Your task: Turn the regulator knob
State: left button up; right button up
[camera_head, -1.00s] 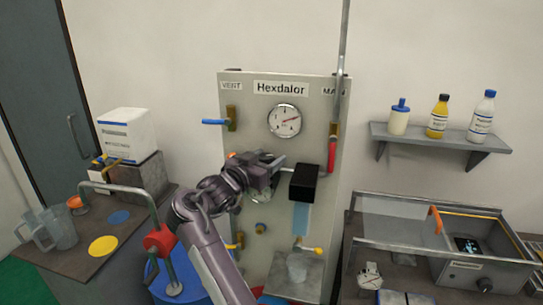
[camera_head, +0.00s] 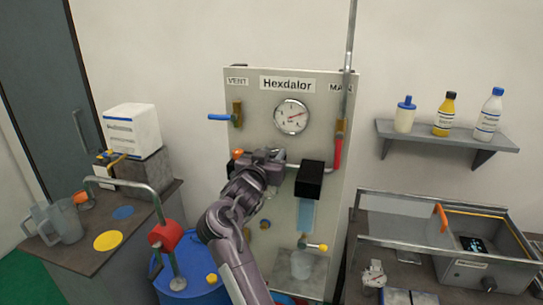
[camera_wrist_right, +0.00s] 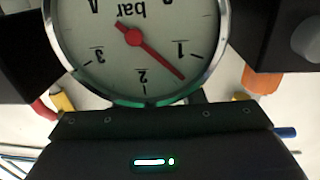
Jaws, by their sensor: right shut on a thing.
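My right gripper (camera_head: 266,158) is at the Hexdalor panel (camera_head: 330,110), just below and left of the round pressure gauge (camera_head: 291,117). It is shut on the regulator knob, which the gripper hides in the head view. In the right wrist view the gauge (camera_wrist_right: 140,45) shows large and upside down, marked in bar. Its red needle (camera_wrist_right: 160,58) points between 1 and 2, and a green band lies along the rim. My left gripper is not in view.
The panel carries a blue-handled valve (camera_head: 221,117), a red-handled valve (camera_head: 338,150), a black box (camera_head: 309,180) and a yellow-handled tap (camera_head: 318,246). An orange part (camera_head: 238,153) is close beside the gripper. A blue drum (camera_head: 185,285) stands at lower left.

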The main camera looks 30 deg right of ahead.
jog(key=shift+n+t+y, duration=0.4)
jog(key=shift+n+t, duration=0.1)
jog(key=o, duration=1)
jog(key=shift+c, duration=0.2)
